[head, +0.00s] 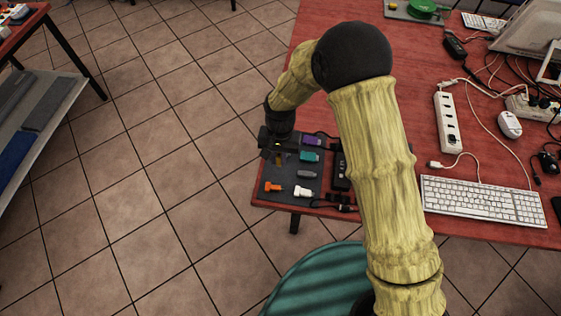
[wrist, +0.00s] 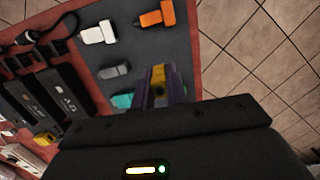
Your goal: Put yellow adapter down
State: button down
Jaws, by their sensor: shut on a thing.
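My gripper (head: 277,150) is over the far left part of a dark grey mat (head: 280,178) on the red table. In the wrist view it is shut on the yellow adapter (wrist: 158,80), which shows between the fingers. In the head view the adapter is mostly hidden by the gripper. I cannot tell whether it touches the mat. On the mat are an orange adapter (head: 273,187), a white adapter (head: 303,191), a grey adapter (head: 306,173), a teal adapter (head: 309,156) and a purple adapter (head: 312,141).
Black power bricks (wrist: 70,95) lie beside the mat. A white keyboard (head: 484,201), a power strip (head: 447,122), a mouse (head: 509,124) and tangled cables are to the right on the table. The mat's left side lies near the table edge. A teal chair (head: 318,283) stands in front.

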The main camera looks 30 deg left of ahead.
aim_at(279, 163)
jog(key=shift+f, duration=0.15)
jog(key=shift+f, duration=1.8)
jog(key=shift+f, duration=0.15)
jog(key=c, duration=1.4)
grip_release()
jog(key=shift+c, duration=0.2)
jog(key=shift+o, duration=0.2)
notch_tip(279, 163, up, 12)
jog(key=w+b, duration=0.1)
jog(key=shift+w+a, duration=0.2)
